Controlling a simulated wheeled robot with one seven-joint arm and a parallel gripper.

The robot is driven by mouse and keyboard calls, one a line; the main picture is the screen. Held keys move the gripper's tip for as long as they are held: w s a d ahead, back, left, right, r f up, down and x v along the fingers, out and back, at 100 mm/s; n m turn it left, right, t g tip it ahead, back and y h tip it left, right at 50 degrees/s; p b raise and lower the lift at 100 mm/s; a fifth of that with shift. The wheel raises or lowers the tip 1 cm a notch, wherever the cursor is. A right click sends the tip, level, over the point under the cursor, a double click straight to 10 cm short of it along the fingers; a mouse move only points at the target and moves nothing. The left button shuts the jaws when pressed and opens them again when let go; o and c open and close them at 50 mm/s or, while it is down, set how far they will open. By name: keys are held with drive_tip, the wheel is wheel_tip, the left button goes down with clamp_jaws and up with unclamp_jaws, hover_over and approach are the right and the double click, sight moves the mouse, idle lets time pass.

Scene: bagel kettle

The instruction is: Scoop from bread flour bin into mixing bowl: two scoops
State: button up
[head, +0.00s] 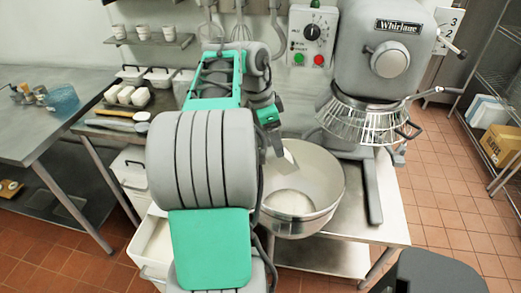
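The steel mixing bowl (328,205) stands under the mixer, partly covered by my arm. A pale round patch (290,203) lies at its bottom; it looks like flour. My gripper (274,138) is above the bowl's left rear part, its fingers mostly hidden by my arm. A pale metal scoop (287,163) hangs tilted below the gripper, inside the bowl's rim, and appears held by it. Whether flour is in the scoop cannot be seen. An open white bin (152,255) with pale contents stands low at left, partly behind my arm; its label is not readable.
The grey mixer (388,60) with its wire guard (365,122) rises right behind the bowl. Another white bin (130,170) stands under the left bench. A steel table (40,115) is at far left, and shelves (490,110) stand at right.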

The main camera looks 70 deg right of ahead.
drive_tip(key=s+d+t+y+b, duration=0.1)
drive_tip(key=b, duration=0.2)
drive_tip(key=s+d+r+t+y+b, duration=0.1)
drive_tip(key=s+b, duration=0.1)
drive_tip(key=b, duration=0.1)
drive_tip(key=s+d+r+t+y+b, duration=0.1)
drive_tip(key=t+b, duration=0.1)
drive_tip(key=b, duration=0.1)
drive_tip(key=shift+s+d, duration=0.15)
idle(1.0)
